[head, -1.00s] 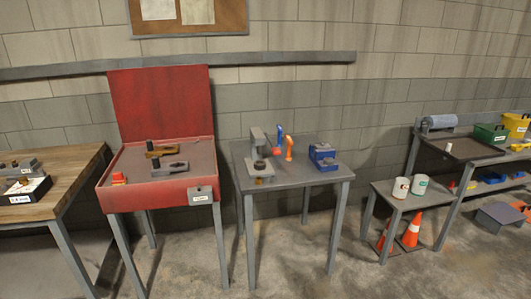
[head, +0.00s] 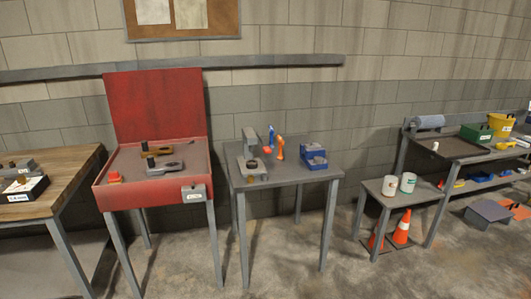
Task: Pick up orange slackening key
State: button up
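An orange upright tool (head: 280,147) stands on the middle grey table (head: 290,176), right of a grey press-like fixture (head: 252,158). It is small in this view, and I cannot tell for sure that it is the slackening key. A blue upright tool (head: 271,136) stands just behind and left of it. A small orange-red piece (head: 267,150) shows close to its left. My gripper is not in view.
A blue vise-like block (head: 314,157) sits on the same table. A red tray bench (head: 152,196) with metal parts stands left. A low table with two cans (head: 407,182) and traffic cones (head: 402,228) stand right. The floor in front is clear.

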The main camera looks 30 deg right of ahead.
aim_at(280, 157)
jog(key=u, duration=0.05)
jog(key=i, duration=1)
jog(key=u, duration=0.1)
jog(key=k, duration=0.95)
jog(key=z, duration=0.2)
jog(key=i, duration=0.5)
jog(key=u, duration=0.1)
